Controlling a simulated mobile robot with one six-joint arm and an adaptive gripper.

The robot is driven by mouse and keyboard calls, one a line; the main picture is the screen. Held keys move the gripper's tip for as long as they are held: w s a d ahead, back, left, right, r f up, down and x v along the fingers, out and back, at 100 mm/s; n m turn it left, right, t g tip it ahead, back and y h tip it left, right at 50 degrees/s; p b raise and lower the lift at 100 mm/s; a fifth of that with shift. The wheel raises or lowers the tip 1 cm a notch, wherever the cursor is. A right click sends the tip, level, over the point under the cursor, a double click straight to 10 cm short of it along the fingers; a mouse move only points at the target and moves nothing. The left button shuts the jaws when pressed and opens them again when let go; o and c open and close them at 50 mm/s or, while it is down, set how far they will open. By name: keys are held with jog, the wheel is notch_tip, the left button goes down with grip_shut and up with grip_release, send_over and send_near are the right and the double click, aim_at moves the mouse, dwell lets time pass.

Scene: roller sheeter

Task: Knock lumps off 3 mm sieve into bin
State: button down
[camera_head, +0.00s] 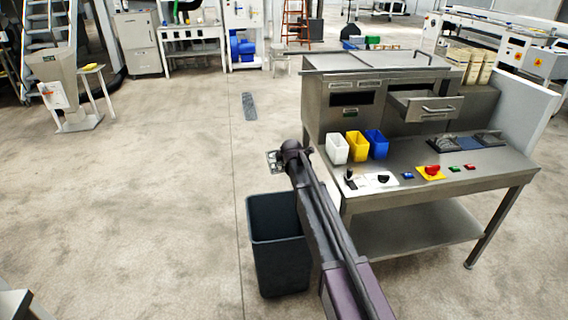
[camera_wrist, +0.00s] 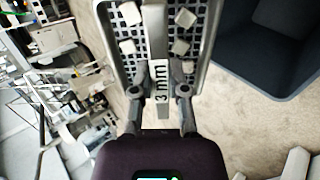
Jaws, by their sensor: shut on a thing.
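In the wrist view my gripper (camera_wrist: 161,84) is shut on the handle of a sieve (camera_wrist: 157,18), labelled "3 mm". The sieve has a dark mesh in a light metal frame. Several pale lumps (camera_wrist: 182,47) rest against the mesh. The far end of the sieve is cut off by the picture's edge. A dark grey bin (camera_wrist: 222,62) lies to the right of the sieve there. In the head view the bin (camera_head: 277,218) stands on the floor below my arm, and the sieve (camera_head: 272,160) shows small at my arm's end, above and behind the bin's rim.
A steel bench (camera_head: 450,165) stands right of the bin, with a white, a yellow (camera_head: 356,145) and a blue cup and a red button (camera_head: 432,170). A cabinet with an open drawer (camera_head: 426,106) is behind. The floor left of the bin is clear.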

jog(key=s+t+b, duration=0.1)
jog(key=t+b, duration=0.1)
jog(key=b, duration=0.1)
jog(key=t+y+b, duration=0.1)
jog(key=t+b, duration=0.2)
jog(key=b, duration=0.1)
jog(key=s+d+t+y+b, duration=0.1)
jog(key=t+b, duration=0.1)
jog(key=b, duration=0.2)
jog(key=shift+s+f, duration=0.25)
jog(key=shift+s, duration=0.1)
jog(key=shift+s+a+f+t+y+b, duration=0.15)
jog(key=shift+f+t+y+b, duration=0.25)
jog(key=shift+t+b, duration=0.7)
jog(key=shift+b, duration=0.75)
jog(key=shift+s+f+t+b, duration=0.1)
jog(key=shift+f+t+b, duration=0.25)
jog(key=shift+b, duration=0.55)
jog(key=shift+b, duration=0.3)
jog(key=shift+f+t+b, duration=0.3)
jog(key=shift+t+b, duration=0.15)
jog(key=shift+b, duration=0.4)
jog(key=shift+s+d+f+t+y+b, duration=0.25)
jog(key=shift+t+b, duration=0.45)
jog(key=shift+b, duration=0.55)
